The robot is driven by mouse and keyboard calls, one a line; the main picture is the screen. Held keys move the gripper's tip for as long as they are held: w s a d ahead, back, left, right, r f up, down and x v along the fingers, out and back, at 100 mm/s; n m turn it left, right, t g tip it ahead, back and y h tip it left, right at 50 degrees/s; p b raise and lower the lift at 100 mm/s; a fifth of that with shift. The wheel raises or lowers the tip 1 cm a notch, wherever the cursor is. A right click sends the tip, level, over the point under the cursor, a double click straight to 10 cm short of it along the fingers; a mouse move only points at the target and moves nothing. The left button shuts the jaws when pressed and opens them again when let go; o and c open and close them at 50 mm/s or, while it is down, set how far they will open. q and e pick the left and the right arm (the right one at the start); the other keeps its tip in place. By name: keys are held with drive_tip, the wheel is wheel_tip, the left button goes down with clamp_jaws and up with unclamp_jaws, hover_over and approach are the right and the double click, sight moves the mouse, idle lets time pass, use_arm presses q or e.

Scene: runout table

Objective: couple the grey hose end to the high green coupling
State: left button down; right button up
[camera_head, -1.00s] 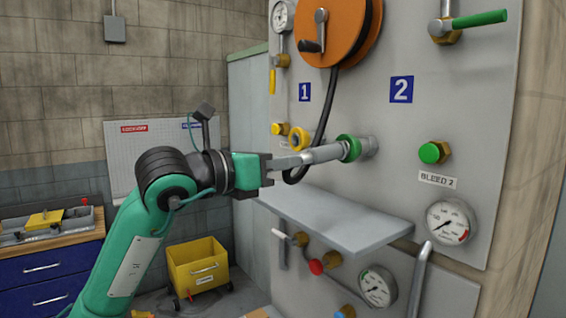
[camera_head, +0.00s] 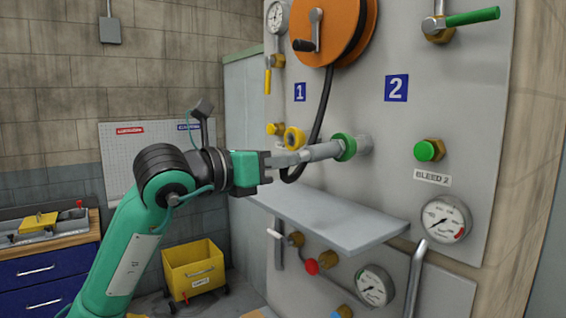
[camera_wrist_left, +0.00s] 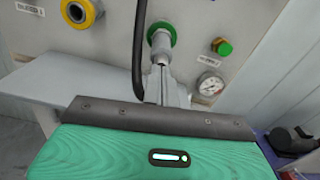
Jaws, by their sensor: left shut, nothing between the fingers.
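The green coupling (camera_head: 345,148) is a green ring on a grey body standing out from the panel; it also shows in the left wrist view (camera_wrist_left: 160,34). A grey cylinder, seemingly the grey hose end (camera_head: 322,152), lies in line with it and meets the ring. Whether it is locked in cannot be told. My left gripper (camera_head: 298,158) is shut with its fingertips at the near end of this cylinder, holding nothing. The black hose (camera_head: 319,110) hangs from the reel and curls behind the fingers; where it joins the hose end is hidden. My right gripper is out of view.
A yellow-ringed coupling (camera_head: 294,138) sits left of the green one. A grey shelf (camera_head: 330,221) juts out below my gripper. The orange reel (camera_head: 328,30) is above. A green-capped bleed fitting (camera_head: 428,151) and a gauge (camera_head: 445,219) are to the right.

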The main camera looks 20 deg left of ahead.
use_arm(q)
drive_tip(key=b+v, duration=0.6)
drive_tip(key=v, duration=0.9)
drive_tip(key=shift+s+a, duration=0.25)
drive_tip(key=shift+d+f, duration=0.1)
idle(0.3)
